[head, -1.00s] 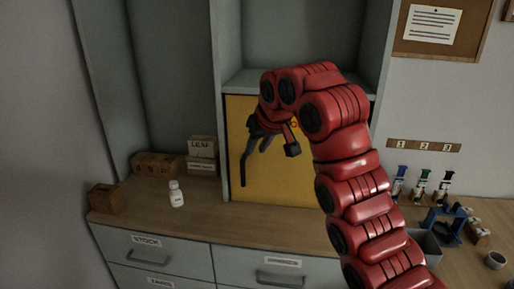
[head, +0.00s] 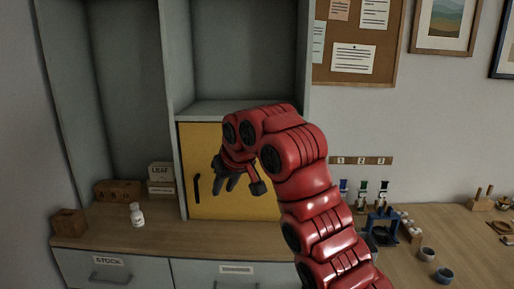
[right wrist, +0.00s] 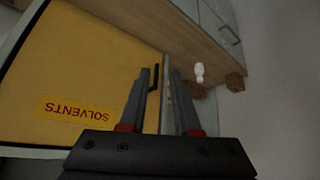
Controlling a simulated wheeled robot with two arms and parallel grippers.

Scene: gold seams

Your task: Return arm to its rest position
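My right arm rises from the lower right of the head view and bends over at the top. Its right gripper (head: 225,182) hangs in front of the yellow cabinet door (head: 250,206), to the right of the black door handle (head: 197,187). In the right wrist view the two dark fingers of the right gripper (right wrist: 160,72) stand apart, with nothing seen held. The yellow door (right wrist: 100,65) with its SOLVENTS label also shows there and looks shut. The handle is partly behind the fingers in that view. My left gripper is not in view.
A white bottle (head: 137,215), a small wooden box (head: 69,223) and the LEAF box (head: 160,171) stand on the counter's left. A blue stand (head: 382,227), several coloured vials and two small cups are on the right. The counter's left front is largely clear.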

